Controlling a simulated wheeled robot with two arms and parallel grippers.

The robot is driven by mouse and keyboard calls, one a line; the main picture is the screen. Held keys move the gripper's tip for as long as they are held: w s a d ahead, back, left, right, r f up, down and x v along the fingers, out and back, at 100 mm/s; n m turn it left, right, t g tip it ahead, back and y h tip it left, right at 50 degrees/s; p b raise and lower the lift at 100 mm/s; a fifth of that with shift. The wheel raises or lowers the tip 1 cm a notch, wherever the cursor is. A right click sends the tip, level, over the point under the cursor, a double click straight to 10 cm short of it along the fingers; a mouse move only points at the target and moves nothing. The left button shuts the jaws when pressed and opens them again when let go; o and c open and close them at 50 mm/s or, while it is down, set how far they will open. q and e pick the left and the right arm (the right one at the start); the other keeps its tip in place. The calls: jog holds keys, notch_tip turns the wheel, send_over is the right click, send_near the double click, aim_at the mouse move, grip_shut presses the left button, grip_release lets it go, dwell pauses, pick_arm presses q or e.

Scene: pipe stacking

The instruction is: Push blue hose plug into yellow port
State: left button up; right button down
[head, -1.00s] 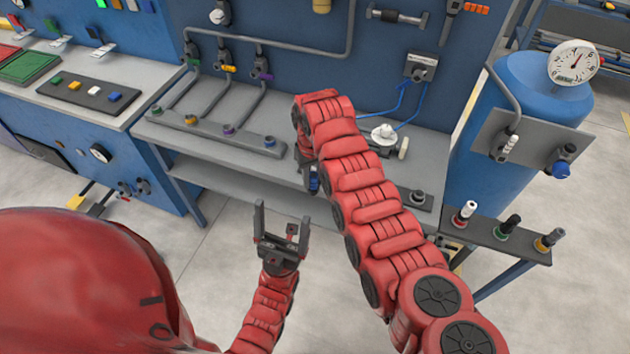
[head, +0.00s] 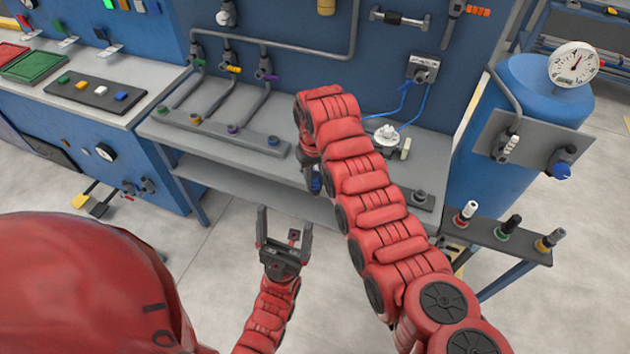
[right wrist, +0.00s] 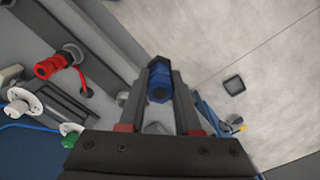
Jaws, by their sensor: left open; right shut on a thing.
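The blue hose plug (right wrist: 159,82) is held between the two fingers of my right gripper (right wrist: 160,72) in the right wrist view. In the head view my right arm covers most of that gripper; a small blue part of the plug (head: 316,184) shows beside the arm, near the bench's front edge. The yellow port (head: 196,119) is on the grey rail on the bench, to the left of the plug and apart from it. It is not seen in the right wrist view. My left gripper (head: 285,238) is open and empty, in front of the bench.
The rail (head: 175,117) also carries purple (head: 233,129) and blue (head: 273,141) ports. Grey pipes (head: 235,108) run down the wall behind it. A white fitting with blue hoses (head: 387,135) stands right of my arm. A blue tank (head: 478,150) is farther right.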

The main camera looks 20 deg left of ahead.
jog(key=shift+r, duration=2.9)
jog(key=w+d+r+m, duration=0.2)
jog(key=w+d, duration=0.3)
jog(key=d, duration=0.3)
jog(key=w+d+r+m+b, duration=0.1)
jog(key=w+d+r+m, duration=0.1)
jog(key=w+d, duration=0.3)
jog(key=shift+d+r, duration=0.25)
jog(key=shift+d, duration=1.55)
